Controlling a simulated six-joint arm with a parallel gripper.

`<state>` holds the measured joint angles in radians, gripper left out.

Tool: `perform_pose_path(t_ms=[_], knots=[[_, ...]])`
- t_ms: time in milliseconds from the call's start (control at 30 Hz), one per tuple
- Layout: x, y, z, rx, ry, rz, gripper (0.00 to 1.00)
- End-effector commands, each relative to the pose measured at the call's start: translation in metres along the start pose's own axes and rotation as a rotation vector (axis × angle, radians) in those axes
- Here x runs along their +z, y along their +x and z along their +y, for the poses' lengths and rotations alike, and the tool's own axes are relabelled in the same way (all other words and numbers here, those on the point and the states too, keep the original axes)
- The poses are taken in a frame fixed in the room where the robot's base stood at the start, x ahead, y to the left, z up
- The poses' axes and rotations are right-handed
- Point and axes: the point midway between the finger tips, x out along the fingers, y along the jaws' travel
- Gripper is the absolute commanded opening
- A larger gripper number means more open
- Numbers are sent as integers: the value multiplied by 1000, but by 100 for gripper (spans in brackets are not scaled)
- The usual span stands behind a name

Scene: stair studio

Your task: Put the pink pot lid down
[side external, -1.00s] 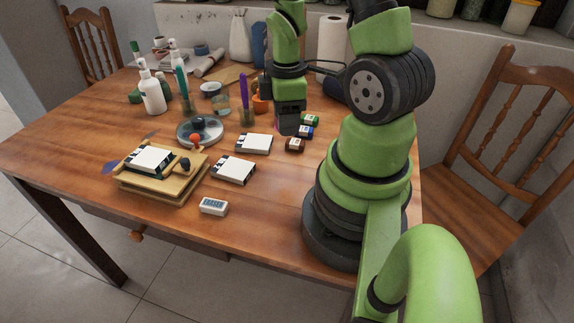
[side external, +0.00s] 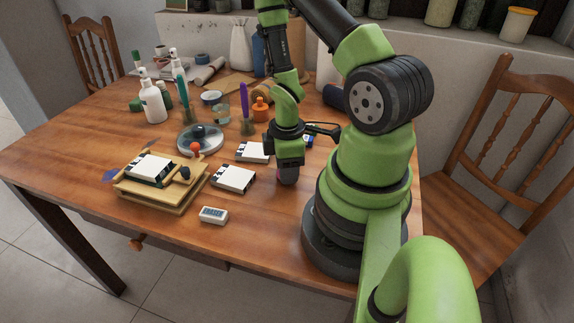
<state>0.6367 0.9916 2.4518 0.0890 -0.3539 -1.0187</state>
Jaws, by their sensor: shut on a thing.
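My gripper (side external: 288,165) points down, low over the table to the right of the white-topped boxes. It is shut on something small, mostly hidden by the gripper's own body.
White-topped boxes (side external: 233,179) lie left of my gripper, with an eraser (side external: 213,215) in front. The table (side external: 262,225) is clear in front of my gripper.

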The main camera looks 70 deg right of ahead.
Motion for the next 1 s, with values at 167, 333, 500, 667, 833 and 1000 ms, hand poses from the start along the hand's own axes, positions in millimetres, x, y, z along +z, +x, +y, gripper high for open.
perform_pose_path(t_ms=[167, 333, 500, 667, 833, 1000], knots=[[0, 0, 0, 0, 1, 0, 24], [0, 2, 0, -1, 1, -1, 51], [0, 2, 0, -1, 1, -1, 72], [0, 2, 0, -1, 1, 0, 72], [0, -4, 1, 2, 1, 1, 72], [-1, -24, 1, 6, 1, 2, 72]])
